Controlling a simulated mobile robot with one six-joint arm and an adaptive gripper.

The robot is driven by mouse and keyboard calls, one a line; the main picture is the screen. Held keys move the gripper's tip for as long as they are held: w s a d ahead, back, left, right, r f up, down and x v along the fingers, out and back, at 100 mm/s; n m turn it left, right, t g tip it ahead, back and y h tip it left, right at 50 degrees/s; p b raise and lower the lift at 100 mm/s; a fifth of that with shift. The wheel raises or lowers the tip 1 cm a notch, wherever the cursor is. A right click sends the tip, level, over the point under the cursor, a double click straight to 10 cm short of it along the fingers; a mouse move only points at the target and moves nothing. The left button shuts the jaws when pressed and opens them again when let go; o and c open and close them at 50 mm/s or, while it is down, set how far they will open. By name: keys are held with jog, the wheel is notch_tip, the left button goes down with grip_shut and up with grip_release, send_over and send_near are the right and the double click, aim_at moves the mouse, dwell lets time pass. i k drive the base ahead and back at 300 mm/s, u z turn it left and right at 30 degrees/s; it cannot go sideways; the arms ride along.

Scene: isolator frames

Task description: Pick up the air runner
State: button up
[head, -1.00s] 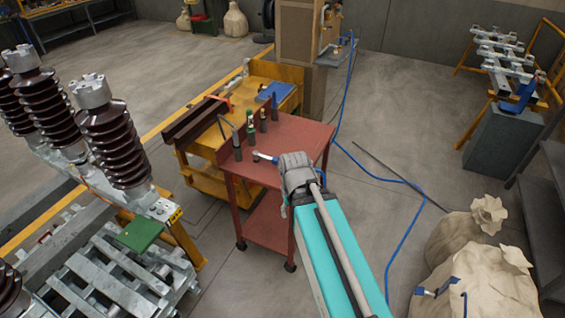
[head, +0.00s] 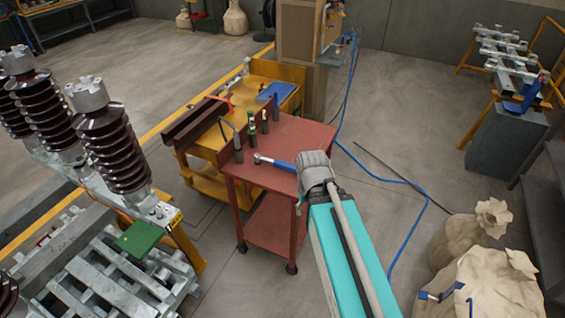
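The air runner (head: 280,164), a slim tool with a metallic ratchet head and a blue body, lies on the red top of the cart (head: 300,130). Its head points left, and its right end runs up to my grey wrist. My gripper (head: 314,170) is at the cart's right front edge, by the tool's right end. The grey end of my arm hides its fingers, so I cannot see whether they touch the tool or are open.
Several dark upright tools or holders (head: 239,148) stand along the cart's left side. A yellow bench (head: 272,73) is behind it. Insulators (head: 108,140) stand at left. A blue hose (head: 412,225) crosses the floor at right, near pale sacks (head: 485,285).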

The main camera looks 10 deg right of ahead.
aim_at(284, 165)
jog(key=z, duration=0.05)
jog(key=i, duration=0.9)
jog(key=u, duration=0.1)
